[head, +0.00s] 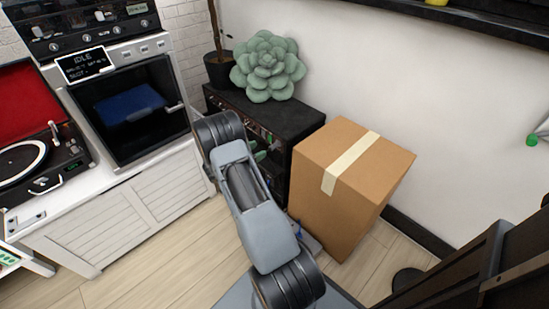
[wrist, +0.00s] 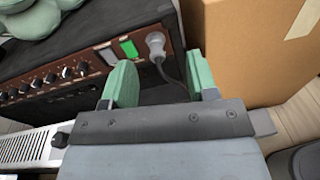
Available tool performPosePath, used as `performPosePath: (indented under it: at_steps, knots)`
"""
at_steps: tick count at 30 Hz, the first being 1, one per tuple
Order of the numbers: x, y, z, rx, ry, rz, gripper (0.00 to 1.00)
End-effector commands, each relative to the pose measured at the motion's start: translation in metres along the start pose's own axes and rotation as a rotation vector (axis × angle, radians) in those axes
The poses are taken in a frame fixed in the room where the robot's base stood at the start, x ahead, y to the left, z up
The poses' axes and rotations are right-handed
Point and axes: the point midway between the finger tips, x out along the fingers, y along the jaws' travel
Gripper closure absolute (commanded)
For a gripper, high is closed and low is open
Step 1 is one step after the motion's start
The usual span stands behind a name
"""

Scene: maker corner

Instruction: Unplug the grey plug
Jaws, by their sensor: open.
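The grey plug (wrist: 155,43) sits in the brown front panel of a black amplifier (wrist: 75,38), near the panel's right end. A grey cable (wrist: 172,78) hangs from the plug and runs down behind my gripper. My gripper (wrist: 160,77) is open and empty, its two green fingers spread apart. In the wrist view the plug shows beyond the gap between the fingers, and neither finger visibly touches it. In the head view the amplifier (head: 300,118) stands against the wall, and my arm hides the plug and most of my gripper.
A cardboard box (head: 350,175) stands close to the right of the amplifier and also shows in the wrist view (wrist: 250,50). A green succulent (head: 268,68) sits on the amplifier. A white cabinet (head: 110,225) with an oven is at left.

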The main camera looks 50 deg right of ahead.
Motion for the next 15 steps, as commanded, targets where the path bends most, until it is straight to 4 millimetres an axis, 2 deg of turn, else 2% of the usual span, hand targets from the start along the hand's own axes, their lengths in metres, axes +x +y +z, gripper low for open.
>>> performPosePath:
  at_steps: [1, 6, 15]
  knots:
    - [0.006, 0.001, -0.021, -0.029, -0.02, 0.019, 0.47]
    - [0.014, 0.005, -0.047, -0.088, -0.065, 0.069, 0.47]
    - [0.016, 0.006, -0.052, -0.106, -0.078, 0.085, 0.47]
